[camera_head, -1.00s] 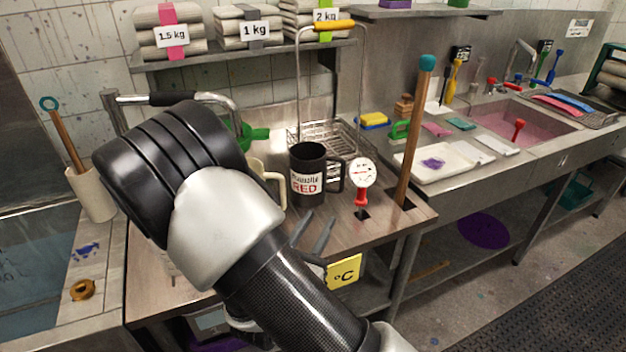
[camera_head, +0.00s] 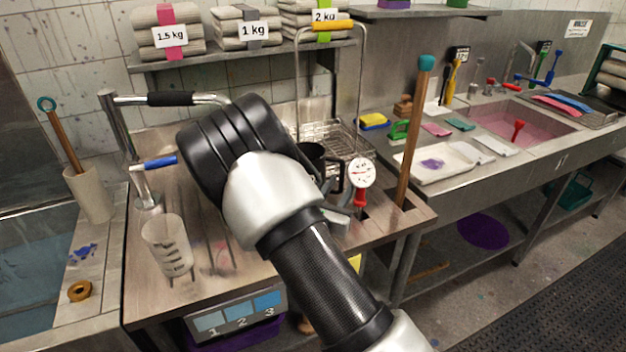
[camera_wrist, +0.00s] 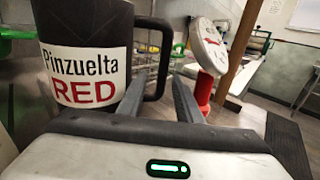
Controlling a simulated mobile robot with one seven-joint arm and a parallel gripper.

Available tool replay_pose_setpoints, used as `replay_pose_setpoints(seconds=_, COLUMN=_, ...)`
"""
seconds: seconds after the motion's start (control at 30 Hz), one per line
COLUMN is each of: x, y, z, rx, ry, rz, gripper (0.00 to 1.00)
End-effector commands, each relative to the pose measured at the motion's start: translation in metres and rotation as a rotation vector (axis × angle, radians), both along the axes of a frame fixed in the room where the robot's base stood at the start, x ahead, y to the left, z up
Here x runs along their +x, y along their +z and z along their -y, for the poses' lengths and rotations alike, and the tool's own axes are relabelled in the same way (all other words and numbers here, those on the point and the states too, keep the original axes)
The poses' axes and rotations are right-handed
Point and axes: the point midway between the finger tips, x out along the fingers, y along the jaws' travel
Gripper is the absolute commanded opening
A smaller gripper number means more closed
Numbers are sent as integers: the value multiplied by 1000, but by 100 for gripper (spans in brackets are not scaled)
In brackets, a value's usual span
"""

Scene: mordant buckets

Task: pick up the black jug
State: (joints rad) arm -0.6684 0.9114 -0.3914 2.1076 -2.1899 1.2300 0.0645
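The black jug (camera_head: 313,153) stands on the wooden worktop. In the head view my arm hides most of it, leaving part of its rim and handle. In the wrist view the jug (camera_wrist: 85,25) fills the upper left, upright, with a white label reading "Pinzuelta RED" and its handle towards the right. My gripper (camera_wrist: 158,88) is open, its two dark fingers apart and pointing at the handle side. The lower handle shows between or just beyond the fingers; I cannot tell which. In the head view my gripper (camera_head: 343,207) is low beside the jug, partly hidden by my arm.
A white dial gauge with a red stem (camera_head: 361,174) stands close right of my gripper; it also shows in the wrist view (camera_wrist: 208,47). A wooden pole (camera_head: 415,140) rises behind it. A wire rack (camera_head: 350,140) is behind the jug. A clear beaker (camera_head: 168,245) stands left.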

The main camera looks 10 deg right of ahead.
Motion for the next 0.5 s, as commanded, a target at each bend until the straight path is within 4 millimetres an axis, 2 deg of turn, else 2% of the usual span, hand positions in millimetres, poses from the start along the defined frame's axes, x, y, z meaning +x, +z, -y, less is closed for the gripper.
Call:
replay_pose_setpoints(seconds=0.3, x=6, y=0, z=3, rx=0, ry=0, rz=-1, gripper=32)
replay_pose_setpoints(seconds=0.5, x=6, y=0, z=3, rx=0, ry=0, rz=-1, gripper=0)
